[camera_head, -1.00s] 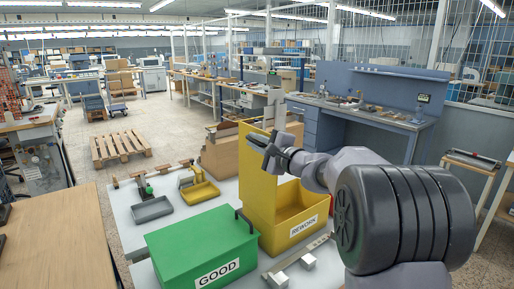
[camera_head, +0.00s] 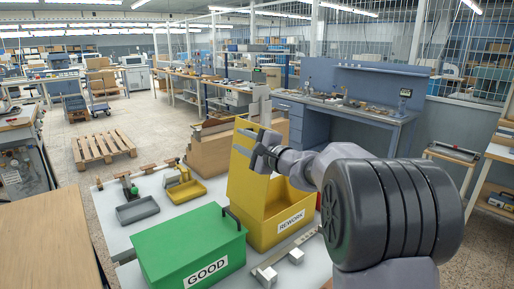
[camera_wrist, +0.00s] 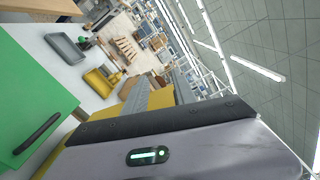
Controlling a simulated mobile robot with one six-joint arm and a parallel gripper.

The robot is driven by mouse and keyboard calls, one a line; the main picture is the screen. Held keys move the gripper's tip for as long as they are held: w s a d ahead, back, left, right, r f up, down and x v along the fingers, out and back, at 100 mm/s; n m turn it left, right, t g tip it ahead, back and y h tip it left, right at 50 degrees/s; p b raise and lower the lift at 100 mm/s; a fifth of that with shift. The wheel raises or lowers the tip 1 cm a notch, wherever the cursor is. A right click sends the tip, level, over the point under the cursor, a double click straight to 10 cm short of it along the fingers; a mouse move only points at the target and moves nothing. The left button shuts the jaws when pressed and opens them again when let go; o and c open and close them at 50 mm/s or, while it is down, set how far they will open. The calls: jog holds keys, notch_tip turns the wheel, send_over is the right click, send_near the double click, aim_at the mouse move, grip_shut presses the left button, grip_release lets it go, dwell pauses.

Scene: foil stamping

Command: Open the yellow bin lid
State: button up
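The yellow bin (camera_head: 268,238) labelled REWORK stands on the light table, its top uncovered and its inside visible. Its yellow lid (camera_head: 240,186) stands up steeply along the left side of the opening. My gripper (camera_head: 261,150) is at the upper right part of the lid, in front of it, and hides some of it. I cannot tell whether it touches the lid, or whether the fingers are apart. In the wrist view a grey finger (camera_wrist: 155,95) shows with yellow behind it.
The green bin (camera_head: 188,246) labelled GOOD, with a dark handle, stands close on the left. A grey tray (camera_head: 137,210) and a small yellow tray (camera_head: 187,191) lie behind it. A metal fixture (camera_head: 285,261) lies in front of the yellow bin. Cardboard boxes (camera_head: 213,160) stand behind.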

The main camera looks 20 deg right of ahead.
jog(key=p+v, duration=0.1)
jog(key=v, duration=1.5)
jog(key=shift+s, duration=0.2)
